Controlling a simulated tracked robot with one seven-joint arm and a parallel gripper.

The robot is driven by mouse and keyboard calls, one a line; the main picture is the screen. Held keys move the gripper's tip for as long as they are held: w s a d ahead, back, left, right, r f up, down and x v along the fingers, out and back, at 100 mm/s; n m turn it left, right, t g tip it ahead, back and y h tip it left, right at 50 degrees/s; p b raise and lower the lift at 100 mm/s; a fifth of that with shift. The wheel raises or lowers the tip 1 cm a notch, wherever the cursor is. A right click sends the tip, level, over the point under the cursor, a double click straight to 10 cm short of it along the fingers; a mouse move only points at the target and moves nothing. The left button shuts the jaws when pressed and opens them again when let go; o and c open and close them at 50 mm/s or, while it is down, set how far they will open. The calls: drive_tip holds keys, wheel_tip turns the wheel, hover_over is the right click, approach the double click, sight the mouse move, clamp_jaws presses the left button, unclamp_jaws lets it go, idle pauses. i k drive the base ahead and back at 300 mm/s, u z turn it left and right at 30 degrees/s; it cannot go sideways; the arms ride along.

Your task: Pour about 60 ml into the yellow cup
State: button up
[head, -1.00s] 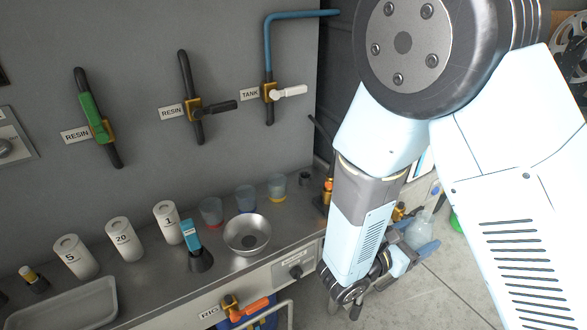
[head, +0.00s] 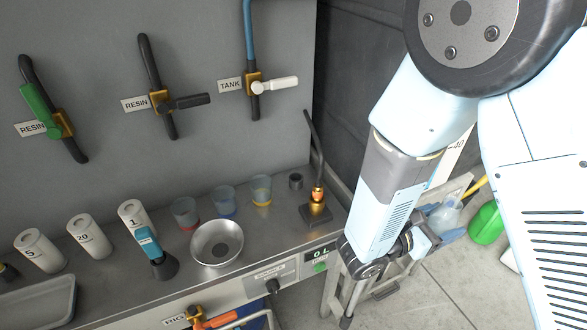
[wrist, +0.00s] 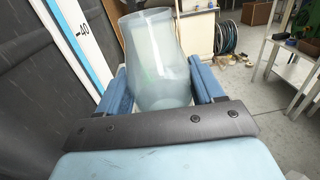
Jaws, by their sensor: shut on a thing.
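The yellow cup (head: 261,190) is a small clear cup with a yellow base. It stands upright at the right end of a row of three on the steel bench, right of the blue-based cup (head: 223,202) and the red-based cup (head: 185,214). My gripper (head: 438,228) is right of the bench, well away from the yellow cup. Its blue fingers are shut on a translucent pale vessel (wrist: 158,60), seen between them in the wrist view and partly hidden behind my arm in the head view (head: 446,213). I cannot tell how much liquid it holds.
A metal bowl (head: 217,243) stands in front of the cups. A brass and black spout fitting (head: 317,205) stands at the bench's right end, near the yellow cup. White numbered containers (head: 90,237) and a blue-labelled tool (head: 151,248) stand left.

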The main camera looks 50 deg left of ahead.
sight(260, 185)
drive_tip(key=z, duration=0.65)
drive_tip(key=i, duration=0.35)
drive_tip(key=u, duration=2.1)
drive_tip(key=i, duration=0.5)
drive_tip(key=z, duration=0.15)
drive_tip(key=k, duration=0.9)
drive_tip(key=u, duration=0.2)
